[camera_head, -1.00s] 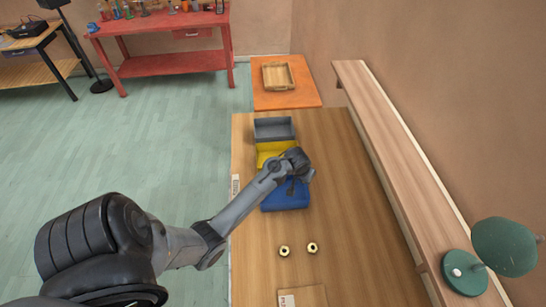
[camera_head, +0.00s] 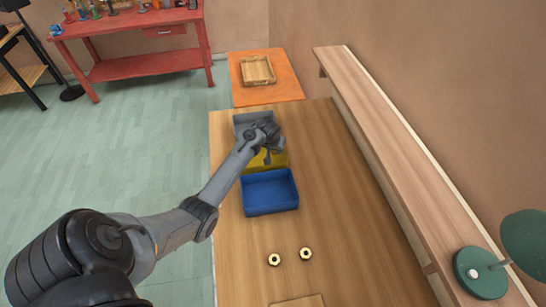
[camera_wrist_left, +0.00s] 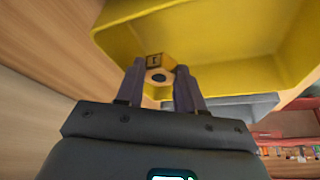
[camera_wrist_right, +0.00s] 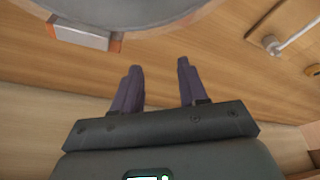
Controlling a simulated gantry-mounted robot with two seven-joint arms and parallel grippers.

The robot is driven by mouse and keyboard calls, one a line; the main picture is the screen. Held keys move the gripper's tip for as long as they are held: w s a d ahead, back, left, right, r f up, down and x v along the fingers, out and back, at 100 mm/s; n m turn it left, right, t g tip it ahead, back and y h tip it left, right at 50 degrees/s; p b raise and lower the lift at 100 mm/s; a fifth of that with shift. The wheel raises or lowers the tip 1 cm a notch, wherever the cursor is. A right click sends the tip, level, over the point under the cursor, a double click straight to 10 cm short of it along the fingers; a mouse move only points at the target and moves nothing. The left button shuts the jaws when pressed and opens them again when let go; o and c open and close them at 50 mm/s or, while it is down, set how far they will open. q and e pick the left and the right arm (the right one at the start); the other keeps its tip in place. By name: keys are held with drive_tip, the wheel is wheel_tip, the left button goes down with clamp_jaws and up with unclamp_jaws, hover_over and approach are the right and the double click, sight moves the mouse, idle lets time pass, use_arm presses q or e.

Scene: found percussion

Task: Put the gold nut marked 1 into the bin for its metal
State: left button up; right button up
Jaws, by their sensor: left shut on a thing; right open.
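My left gripper (camera_wrist_left: 158,74) is shut on a gold nut (camera_wrist_left: 160,63) with a dark mark on its face; I cannot read the mark surely. In the head view the left gripper (camera_head: 267,158) is over the yellow bin (camera_head: 278,162) and partly hides it. The yellow bin (camera_wrist_left: 215,45) fills much of the left wrist view behind the nut. The grey bin (camera_head: 243,119) is beyond it, partly hidden by my arm, and the blue bin (camera_head: 270,206) is nearer and looks empty. My right gripper (camera_wrist_right: 158,70) is open and empty.
Two more nuts, one (camera_head: 274,260) and another (camera_head: 306,254), lie on the wooden table (camera_head: 330,200). A wooden shelf (camera_head: 390,125) with a green lamp (camera_head: 480,275) runs along the right. A wooden tray (camera_head: 257,71) sits on an orange surface at the back.

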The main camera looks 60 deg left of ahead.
sight(274, 154)
use_arm(q)
drive_tip(key=shift+f, duration=2.2)
drive_tip(key=shift+f, duration=0.2)
drive_tip(key=o, duration=0.8)
drive_tip(key=shift+o, duration=0.2)
drive_tip(key=shift+r, duration=0.15)
